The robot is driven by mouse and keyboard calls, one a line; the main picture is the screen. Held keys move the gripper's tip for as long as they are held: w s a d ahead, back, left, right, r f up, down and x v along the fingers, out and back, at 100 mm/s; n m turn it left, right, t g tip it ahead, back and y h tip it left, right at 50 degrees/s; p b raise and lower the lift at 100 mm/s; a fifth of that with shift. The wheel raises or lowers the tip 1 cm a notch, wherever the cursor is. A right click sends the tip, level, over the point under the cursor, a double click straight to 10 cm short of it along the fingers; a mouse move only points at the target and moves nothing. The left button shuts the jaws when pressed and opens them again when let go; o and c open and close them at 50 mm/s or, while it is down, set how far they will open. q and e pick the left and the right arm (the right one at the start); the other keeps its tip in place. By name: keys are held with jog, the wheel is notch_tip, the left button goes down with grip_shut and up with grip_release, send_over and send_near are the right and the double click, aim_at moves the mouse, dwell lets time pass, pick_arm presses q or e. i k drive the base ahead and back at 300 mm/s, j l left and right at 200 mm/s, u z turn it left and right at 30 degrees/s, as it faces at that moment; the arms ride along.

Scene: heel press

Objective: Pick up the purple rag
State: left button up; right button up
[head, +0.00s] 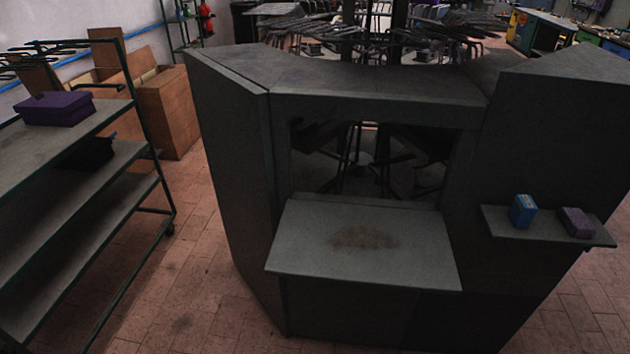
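A small purple block-like thing (577,222), which looks like the folded purple rag, lies on the small grey shelf (548,236) on the right side of the grey machine. A blue box or can (523,211) stands to its left on the same shelf, with a gap between them. Neither of my grippers shows in the head view.
The grey machine (225,130) has a protruding plate (300,255) with a brown stain. A shelf rack (60,180) at the left holds a purple box (55,108). Wooden crates (165,105) stand behind it. Tiled floor (190,270) is open between rack and machine.

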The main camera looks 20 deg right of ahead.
aim_at(578, 226)
jog(key=i+j, duration=0.2)
jog(key=i, duration=0.25)
jog(key=z, duration=2.55)
